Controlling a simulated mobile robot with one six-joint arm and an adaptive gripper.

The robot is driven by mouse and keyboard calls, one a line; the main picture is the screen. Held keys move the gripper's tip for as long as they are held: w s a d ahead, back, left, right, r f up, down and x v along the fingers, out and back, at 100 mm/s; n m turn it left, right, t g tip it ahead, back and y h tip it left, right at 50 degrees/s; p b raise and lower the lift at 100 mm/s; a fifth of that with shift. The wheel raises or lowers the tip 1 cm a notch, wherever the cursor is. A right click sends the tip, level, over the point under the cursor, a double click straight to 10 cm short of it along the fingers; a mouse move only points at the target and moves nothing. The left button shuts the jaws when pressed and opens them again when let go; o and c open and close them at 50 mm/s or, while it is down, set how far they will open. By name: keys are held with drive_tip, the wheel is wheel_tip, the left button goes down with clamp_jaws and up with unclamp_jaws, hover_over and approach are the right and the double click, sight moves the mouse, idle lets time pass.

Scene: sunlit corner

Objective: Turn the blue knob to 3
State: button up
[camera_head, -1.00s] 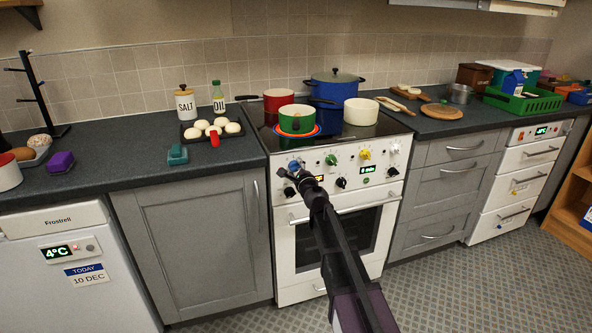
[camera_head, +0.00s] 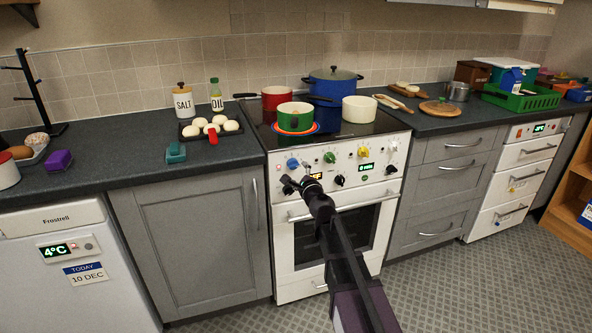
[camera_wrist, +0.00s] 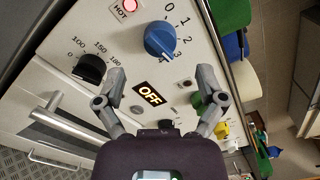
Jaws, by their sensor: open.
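The blue knob (camera_head: 293,163) is at the left of the white stove's front panel. In the wrist view the blue knob (camera_wrist: 160,40) has a printed scale from 0 to 4 beside it. Its white mark is on the lower side, but I cannot tell exactly which number it meets. My gripper (camera_head: 301,182) is open and empty, just below and right of the knob in the head view. In the wrist view my gripper (camera_wrist: 162,80) has its fingertips spread to either side below the knob, apart from it.
A black knob (camera_wrist: 90,68) with a temperature scale and a display reading OFF (camera_wrist: 150,93) are beside the blue knob. Green (camera_head: 330,158) and yellow (camera_head: 363,153) knobs are to its right. A green pot (camera_head: 296,116) stands on a glowing ring. A red HOT lamp (camera_wrist: 130,5) is lit.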

drive_tip(key=v, duration=0.6)
drive_tip(key=shift+s, duration=0.4)
drive_tip(key=shift+d, duration=0.1)
drive_tip(key=s+a+f+n+g+y, duration=0.35)
drive_tip(key=s+f+n+g, duration=0.6)
drive_tip(key=n, duration=0.55)
drive_tip(key=s+d+f+n+g+h, duration=0.3)
drive_tip(key=s+d+f+g+h, duration=0.15)
drive_tip(key=s, duration=0.25)
drive_tip(key=s+d+f+n+g+h, duration=0.3)
drive_tip(key=s+d+f, duration=0.2)
drive_tip(key=s, duration=0.2)
wheel_tip(320, 180, up, 26)
drive_tip(key=s+d+p, duration=0.1)
drive_tip(key=p, duration=2.4)
drive_tip(key=shift+s+d+f+h, duration=0.2)
drive_tip(key=shift+s+h, duration=0.1)
drive_tip(key=shift+s, duration=0.1)
